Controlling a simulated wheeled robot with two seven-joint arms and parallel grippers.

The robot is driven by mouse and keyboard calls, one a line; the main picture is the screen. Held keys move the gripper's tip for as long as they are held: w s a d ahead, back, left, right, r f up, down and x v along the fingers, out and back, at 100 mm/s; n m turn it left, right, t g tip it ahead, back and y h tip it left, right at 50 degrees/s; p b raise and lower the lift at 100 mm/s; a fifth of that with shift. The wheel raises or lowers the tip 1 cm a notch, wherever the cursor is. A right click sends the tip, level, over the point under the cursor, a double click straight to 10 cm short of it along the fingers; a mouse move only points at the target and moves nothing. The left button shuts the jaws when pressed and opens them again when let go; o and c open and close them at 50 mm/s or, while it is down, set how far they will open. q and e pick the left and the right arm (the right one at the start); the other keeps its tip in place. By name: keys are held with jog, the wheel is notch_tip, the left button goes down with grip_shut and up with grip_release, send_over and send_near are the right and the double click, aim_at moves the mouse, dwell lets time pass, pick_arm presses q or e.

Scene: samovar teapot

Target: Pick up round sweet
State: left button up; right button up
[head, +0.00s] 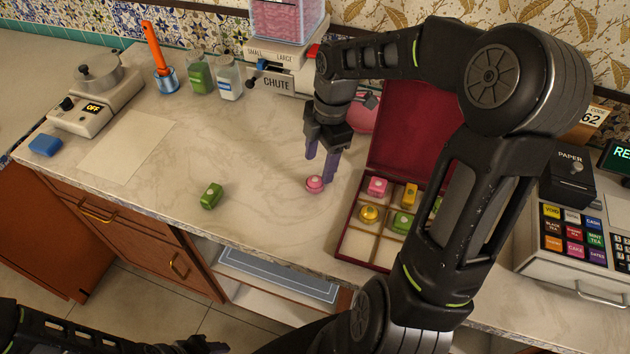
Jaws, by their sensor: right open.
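The round sweet (315,184) is pink and sits on the marble counter, left of the open red sweet box (343,248). My right gripper (319,165) points down just above and around the round sweet, its purple fingers apart. I cannot tell whether a finger touches the sweet. The box holds a pink square sweet (377,187), a yellow sweet (410,194), a gold round sweet (369,214) and a green sweet (402,222) in its compartments; my right arm hides its right part. My left arm shows at the bottom left, and its fingertips are not clear.
A green sweet (211,195) lies on the counter to the left. A chute dispenser (275,82) and jars (229,80) stand at the back.

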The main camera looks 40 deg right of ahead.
aim_at(315, 179)
jog(key=shift+f, duration=0.2)
jog(key=f, duration=0.3)
jog(key=f+p, duration=0.1)
jog(key=f, duration=0.1)
jog(key=shift+w+a, duration=0.15)
jog(key=shift+a, duration=0.25)
jog(key=shift+c, duration=0.2)
grip_shut()
dwell(0.5)
